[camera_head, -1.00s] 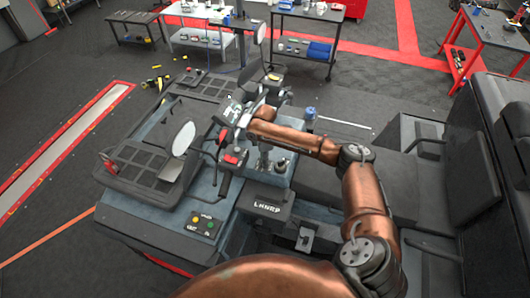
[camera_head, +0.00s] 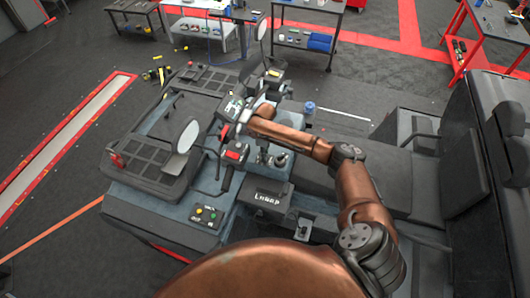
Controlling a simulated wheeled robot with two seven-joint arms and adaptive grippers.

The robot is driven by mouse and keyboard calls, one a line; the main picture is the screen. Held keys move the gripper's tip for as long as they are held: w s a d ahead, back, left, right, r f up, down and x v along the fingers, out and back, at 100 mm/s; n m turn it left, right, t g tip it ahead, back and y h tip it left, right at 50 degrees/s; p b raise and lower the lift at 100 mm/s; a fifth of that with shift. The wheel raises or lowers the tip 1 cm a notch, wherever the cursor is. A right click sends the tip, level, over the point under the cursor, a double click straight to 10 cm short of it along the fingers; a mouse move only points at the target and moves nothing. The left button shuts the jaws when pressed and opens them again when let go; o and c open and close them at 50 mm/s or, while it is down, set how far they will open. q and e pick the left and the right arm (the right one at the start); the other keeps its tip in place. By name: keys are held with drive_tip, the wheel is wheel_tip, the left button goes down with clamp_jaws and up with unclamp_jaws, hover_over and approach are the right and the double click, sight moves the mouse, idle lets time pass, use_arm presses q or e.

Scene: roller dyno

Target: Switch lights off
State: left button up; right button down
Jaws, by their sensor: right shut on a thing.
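A small vehicle's control console stands mid-frame, with a small panel with a green display (camera_head: 233,104), a red-topped switch box (camera_head: 235,153) and upright levers (camera_head: 280,158). My right gripper (camera_head: 238,121) is at the console beside the display panel, at the end of my copper arm. It is shut on a small part of the console, mostly hidden by the gripper and wrist, so I cannot tell which control. A button panel (camera_head: 208,215) with yellow, green and red buttons sits at the vehicle's near left corner. My left gripper is not in view.
A round mirror (camera_head: 187,137) stands on a stalk left of the gripper, and another mirror (camera_head: 262,30) stands behind it. A black seat (camera_head: 455,150) is at right. Work tables (camera_head: 308,38) line the back. Open floor (camera_head: 80,85) lies left.

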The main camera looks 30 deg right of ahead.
drive_tip(key=shift+w+r, duration=0.1)
drive_tip(key=c, duration=1.7)
unclamp_jaws()
drive_tip(key=shift+o, duration=0.2)
